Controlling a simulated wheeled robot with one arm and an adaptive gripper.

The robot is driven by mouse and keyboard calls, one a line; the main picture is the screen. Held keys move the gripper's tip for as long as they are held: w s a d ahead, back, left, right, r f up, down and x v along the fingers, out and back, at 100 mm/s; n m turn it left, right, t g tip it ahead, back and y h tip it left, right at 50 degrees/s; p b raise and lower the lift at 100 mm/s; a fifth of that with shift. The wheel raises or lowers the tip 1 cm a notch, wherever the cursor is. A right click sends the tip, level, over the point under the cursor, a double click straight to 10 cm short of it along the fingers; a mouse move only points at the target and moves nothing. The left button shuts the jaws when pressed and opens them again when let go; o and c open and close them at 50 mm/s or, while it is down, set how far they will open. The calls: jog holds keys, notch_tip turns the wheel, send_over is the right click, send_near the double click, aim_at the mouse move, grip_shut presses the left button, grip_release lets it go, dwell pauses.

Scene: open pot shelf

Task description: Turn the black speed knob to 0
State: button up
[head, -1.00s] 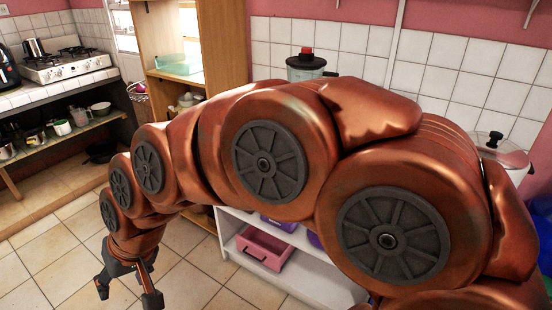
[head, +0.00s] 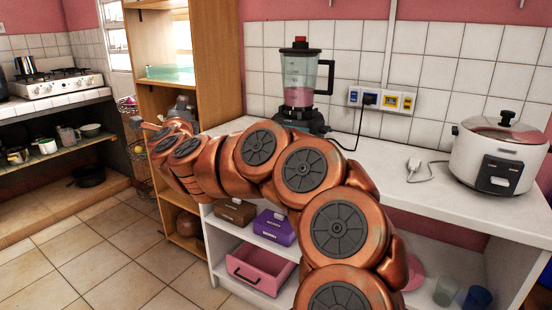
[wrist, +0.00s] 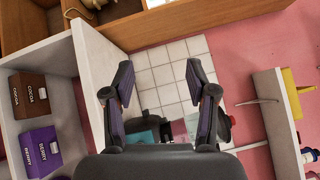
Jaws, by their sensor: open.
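A blender (head: 301,75) stands at the back of the white counter, with a clear jar of pink contents, a black and red lid and a dark base (head: 300,118). The black speed knob cannot be made out in either view; my arm covers the area just in front of the base. In the wrist view the blender (wrist: 180,128) shows sideways, low in the picture and partly hidden by my gripper. My gripper (wrist: 159,67) is open and empty, its two fingers wide apart.
A white rice cooker (head: 497,155) stands on the counter (head: 390,185) at right. A socket strip (head: 382,99) with a plugged-in cord is on the tiled wall. Boxes and a pink drawer (head: 260,268) sit below. A wooden shelf (head: 215,60) stands left of the blender.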

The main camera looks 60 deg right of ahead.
jog(key=s+d+f+m+g+h+b, duration=0.5)
jog(key=s+d+f+m+g, duration=0.8)
jog(key=d, duration=0.4)
jog(key=shift+n+t, duration=0.4)
jog(key=shift+n, duration=0.2)
jog(key=shift+s+d+b, duration=0.15)
jog(key=shift+d+b, duration=0.05)
jog(key=shift+d, duration=1.7)
jog(key=shift+s+d+b, duration=0.1)
jog(key=shift+d+b, duration=0.1)
jog(key=shift+d, duration=1.65)
